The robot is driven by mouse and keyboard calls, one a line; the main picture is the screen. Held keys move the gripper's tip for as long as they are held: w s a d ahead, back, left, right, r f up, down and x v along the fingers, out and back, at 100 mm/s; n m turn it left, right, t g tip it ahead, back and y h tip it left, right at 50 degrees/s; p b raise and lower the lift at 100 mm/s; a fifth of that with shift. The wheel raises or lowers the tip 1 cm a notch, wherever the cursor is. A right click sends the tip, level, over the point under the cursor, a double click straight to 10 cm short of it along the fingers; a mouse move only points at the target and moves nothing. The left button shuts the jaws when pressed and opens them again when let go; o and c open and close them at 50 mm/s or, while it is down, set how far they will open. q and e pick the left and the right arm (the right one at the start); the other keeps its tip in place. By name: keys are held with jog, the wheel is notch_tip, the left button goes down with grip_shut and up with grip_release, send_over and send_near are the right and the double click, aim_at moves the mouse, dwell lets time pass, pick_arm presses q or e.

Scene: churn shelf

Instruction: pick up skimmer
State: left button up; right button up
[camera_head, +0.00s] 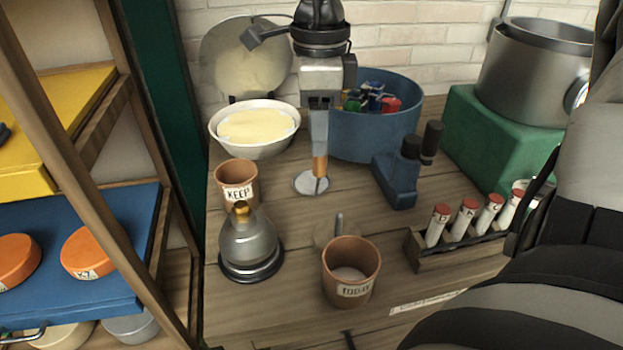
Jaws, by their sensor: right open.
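The skimmer (311,183) shows as a flat pale metal disc low over the wooden table, with a copper-brown handle part (320,166) rising from it. My right gripper (319,150) points straight down in the middle of the head view, directly above the disc. Its long grey fingers end at the brown handle part and hide whatever lies behind them. The jaws are open; whether they touch the handle I cannot tell. My left gripper is not in view.
A KEEP cup (237,183), glass flask (248,243) and TODAY cup (350,271) stand nearby. Behind are a cream bowl (254,128) and blue tub (373,136). A blue block (397,175) and vial rack (456,246) stand right.

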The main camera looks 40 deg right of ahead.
aim_at(320, 168)
jog(key=f, duration=0.8)
jog(key=shift+w+d+f+p, duration=0.1)
jog(key=shift+d+p, duration=0.2)
jog(key=c, duration=0.9)
